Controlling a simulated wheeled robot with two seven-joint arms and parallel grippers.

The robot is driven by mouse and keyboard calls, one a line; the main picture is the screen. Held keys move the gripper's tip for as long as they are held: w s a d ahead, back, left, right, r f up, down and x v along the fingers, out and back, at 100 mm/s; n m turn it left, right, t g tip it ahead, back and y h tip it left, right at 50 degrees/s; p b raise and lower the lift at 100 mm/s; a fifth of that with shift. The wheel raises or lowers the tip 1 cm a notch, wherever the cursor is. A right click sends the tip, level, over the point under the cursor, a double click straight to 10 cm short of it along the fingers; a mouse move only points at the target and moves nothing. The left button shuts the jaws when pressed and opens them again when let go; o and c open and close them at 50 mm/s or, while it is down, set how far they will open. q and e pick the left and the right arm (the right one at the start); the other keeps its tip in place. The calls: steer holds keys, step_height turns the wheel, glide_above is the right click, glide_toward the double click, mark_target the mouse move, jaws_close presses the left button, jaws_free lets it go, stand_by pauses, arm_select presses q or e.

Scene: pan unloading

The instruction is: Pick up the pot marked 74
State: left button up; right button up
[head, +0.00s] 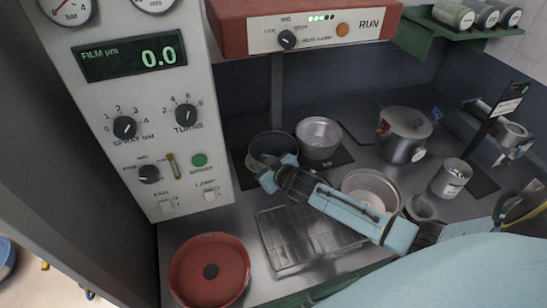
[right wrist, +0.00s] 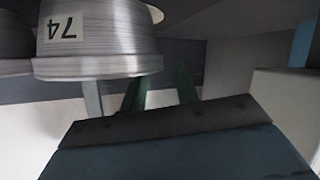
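The pot marked 74 (right wrist: 97,38) shows at the upper left of the right wrist view. It is metal, and its label reads upside down there. I cannot tell for certain which pot it is in the head view, where no label is readable. A silver pot (head: 319,134) and a darker pan (head: 268,143) stand side by side at the back. My right gripper (head: 267,173) is at the front of the darker pan. Its two green fingers (right wrist: 161,88) are apart with nothing between them, beside the marked pot. My left gripper is not in view.
A wire rack (head: 300,238) and a red round pan (head: 209,272) are in front. Another silver pan (head: 371,186) lies under my right forearm. A lidded pot (head: 405,140) and a can (head: 451,178) stand at the right. The control panel (head: 150,100) borders the left.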

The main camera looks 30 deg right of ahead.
steer(key=shift+x, duration=1.2)
jaws_close()
steer(key=shift+s+f, duration=0.1)
stand_by(0.5)
